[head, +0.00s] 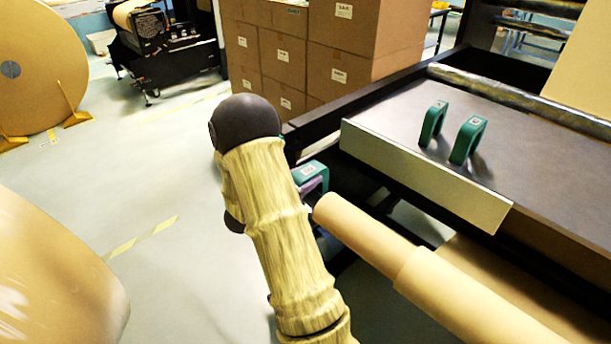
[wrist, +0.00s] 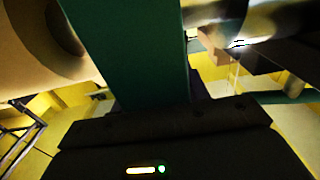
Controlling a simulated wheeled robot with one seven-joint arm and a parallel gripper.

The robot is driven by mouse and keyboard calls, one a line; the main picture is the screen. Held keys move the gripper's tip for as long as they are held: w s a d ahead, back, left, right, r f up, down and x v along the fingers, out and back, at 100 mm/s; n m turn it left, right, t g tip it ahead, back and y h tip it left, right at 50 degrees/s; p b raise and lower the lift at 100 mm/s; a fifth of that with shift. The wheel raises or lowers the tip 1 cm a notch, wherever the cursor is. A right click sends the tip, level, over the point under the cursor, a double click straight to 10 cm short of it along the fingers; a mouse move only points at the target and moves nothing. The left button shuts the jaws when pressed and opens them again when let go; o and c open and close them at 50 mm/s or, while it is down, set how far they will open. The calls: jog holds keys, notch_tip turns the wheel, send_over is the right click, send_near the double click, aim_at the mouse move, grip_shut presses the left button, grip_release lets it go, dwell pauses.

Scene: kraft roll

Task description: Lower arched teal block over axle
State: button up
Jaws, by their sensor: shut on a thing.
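An arched teal block (head: 311,171) with a pale label on top shows just past my arm, at the near end of the brown roll core (head: 360,228). A small purplish part shows under its arch; I cannot tell whether this is the axle or whether the block touches it. In the wrist view the teal block (wrist: 130,50) stands tall before my gripper (wrist: 160,125), which is shut on it. In the head view my arm hides the gripper. A shiny metal cylinder (wrist: 215,12) shows at the wrist view's upper right.
Two more arched teal blocks, a left one (head: 433,124) and a right one (head: 467,140), stand on the grey machine table (head: 400,125). Stacked cartons (head: 330,50) stand behind. A large paper roll (head: 50,270) is at the lower left. The floor between is clear.

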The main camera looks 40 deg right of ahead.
jog(key=shift+f+b, duration=0.8)
jog(key=shift+f, duration=0.55)
jog(key=o, duration=1.2)
jog(key=shift+o, duration=0.2)
jog(key=shift+a, duration=0.1)
jog(key=s+a, duration=0.1)
jog(key=a, duration=1.6)
jog(key=shift+s, duration=0.2)
jog(key=shift+a, duration=0.1)
